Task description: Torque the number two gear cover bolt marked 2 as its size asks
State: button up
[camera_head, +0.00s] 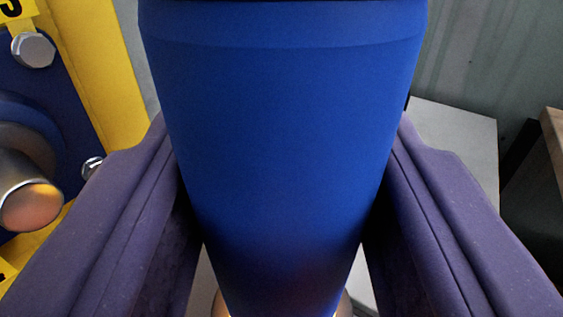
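A large smooth blue tool body (285,70) fills the middle of the view. It is wider at the top and narrows downward, and its ends are cut off or hidden. My gripper (283,160) has its two purple fingers on either side of it, close against its sides, and appears shut on it. At the left is a dark blue cover (75,125) on a yellow frame. A hex bolt (33,50) sits at its top, under a partly cut-off yellow label (14,10) that I cannot read fully. A second bolt (92,167) is lower, partly behind the left finger.
A round metal shaft end (30,205) sticks out from the cover at far left. The yellow frame (100,70) stands close to the left finger. A pale box-like surface (455,125) and a wooden edge (552,125) lie at the right, before a grey-green corrugated wall (490,50).

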jog(key=shift+r, duration=0.1)
dwell(0.6)
jog(key=shift+r+p, duration=1.7)
jog(key=shift+r, duration=0.75)
